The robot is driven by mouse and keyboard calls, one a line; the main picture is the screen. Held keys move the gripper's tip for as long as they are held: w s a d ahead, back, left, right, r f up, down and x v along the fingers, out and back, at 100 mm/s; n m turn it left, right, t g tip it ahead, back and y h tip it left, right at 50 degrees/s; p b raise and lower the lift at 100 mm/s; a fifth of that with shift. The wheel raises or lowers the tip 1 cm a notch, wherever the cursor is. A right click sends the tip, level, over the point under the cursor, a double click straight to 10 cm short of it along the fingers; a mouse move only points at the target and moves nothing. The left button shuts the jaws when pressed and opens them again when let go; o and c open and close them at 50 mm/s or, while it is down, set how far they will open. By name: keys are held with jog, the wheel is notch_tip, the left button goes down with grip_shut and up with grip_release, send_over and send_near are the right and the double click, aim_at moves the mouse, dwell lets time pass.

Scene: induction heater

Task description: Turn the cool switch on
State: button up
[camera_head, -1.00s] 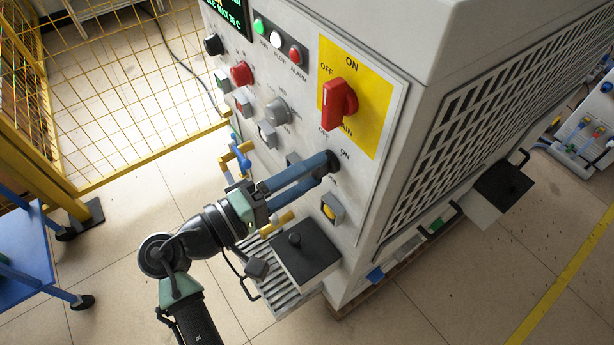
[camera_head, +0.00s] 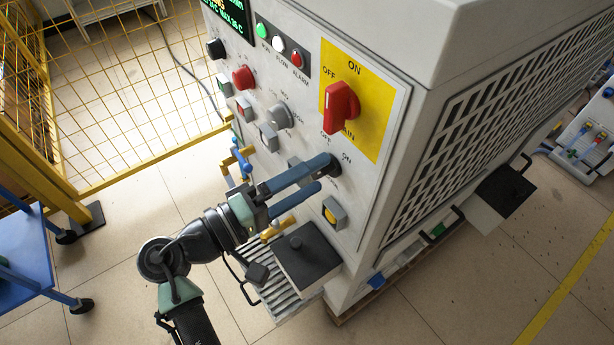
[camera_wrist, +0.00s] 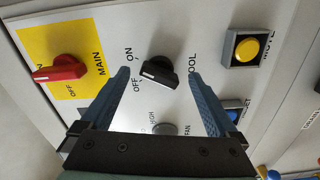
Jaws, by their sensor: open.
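The cool switch is a black knob with a white mark, seen in the wrist view (camera_wrist: 160,72) between my two fingers. Its white-marked end points left, nearer the OFF label than the ON label. In the head view the knob (camera_head: 336,165) is at the panel's lower right, partly hidden by my upper finger. My gripper (camera_head: 322,174) is open, its blue fingers pointing at the panel around the knob. In the wrist view my gripper (camera_wrist: 160,82) has a finger on each side of the knob, with visible gaps. Contact cannot be told from the head view.
The red main switch (camera_head: 341,105) on its yellow plate is above the knob. A yellow push button (camera_head: 333,213) is below it, and a grey knob (camera_head: 279,116) is to the left. A black box (camera_head: 307,258) on a slatted shelf sits under my gripper.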

jog(key=v, duration=1.3)
jog(key=shift+r+p, duration=0.1)
jog(key=shift+p, duration=0.3)
